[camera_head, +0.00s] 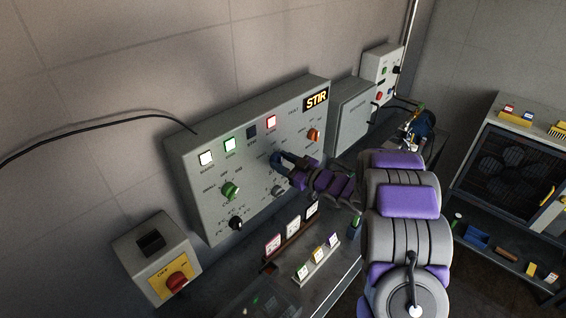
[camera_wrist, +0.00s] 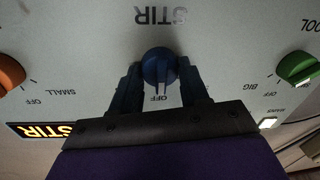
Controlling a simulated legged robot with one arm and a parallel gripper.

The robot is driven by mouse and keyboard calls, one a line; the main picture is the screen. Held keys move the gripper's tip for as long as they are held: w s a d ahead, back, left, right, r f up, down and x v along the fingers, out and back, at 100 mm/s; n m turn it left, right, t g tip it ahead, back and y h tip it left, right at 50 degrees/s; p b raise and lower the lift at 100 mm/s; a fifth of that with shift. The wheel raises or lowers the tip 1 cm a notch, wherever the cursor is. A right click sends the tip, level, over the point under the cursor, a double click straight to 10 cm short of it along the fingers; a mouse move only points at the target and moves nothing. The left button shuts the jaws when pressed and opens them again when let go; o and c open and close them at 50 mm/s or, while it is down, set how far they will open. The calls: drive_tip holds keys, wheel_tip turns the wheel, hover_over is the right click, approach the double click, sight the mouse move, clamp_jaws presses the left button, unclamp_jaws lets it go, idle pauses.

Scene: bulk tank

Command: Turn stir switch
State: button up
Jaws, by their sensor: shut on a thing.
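A green knob (camera_head: 230,190) and an orange knob (camera_head: 313,135) sit on the same panel. A box with a red knob (camera_head: 177,282) is at the lower left. Small label cards (camera_head: 318,256) stand on the bench below the panel.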

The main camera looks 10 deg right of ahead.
drive_tip(key=shift+r, duration=0.15)
drive_tip(key=o, duration=1.1)
drive_tip(key=shift+c, duration=0.2)
drive_tip(key=v, duration=1.7)
drive_tip(key=shift+d+p, duration=0.25)
drive_tip(key=shift+p, duration=0.2)
